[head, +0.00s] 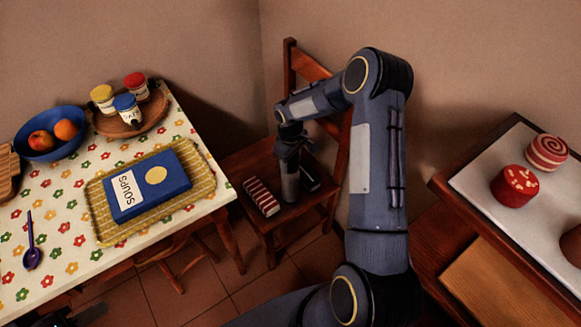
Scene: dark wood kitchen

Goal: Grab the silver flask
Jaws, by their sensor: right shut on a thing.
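The silver flask (290,187) stands upright on the seat of a wooden chair (245,165). My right gripper (290,160) reaches down from above and is shut on the flask's upper part. The gripper hides the top of the flask. The flask's base appears to be at the seat, and I cannot tell whether it is touching. A dark piece at the bottom left edge seems to be part of my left gripper (58,319), mostly cut off by the frame.
A red striped box (261,197) lies left of the flask and a dark item (310,178) lies right of it. A table with a flowered cloth (65,195) stands left, holding a blue soup book (150,185). A counter with red cakes (514,186) stands right.

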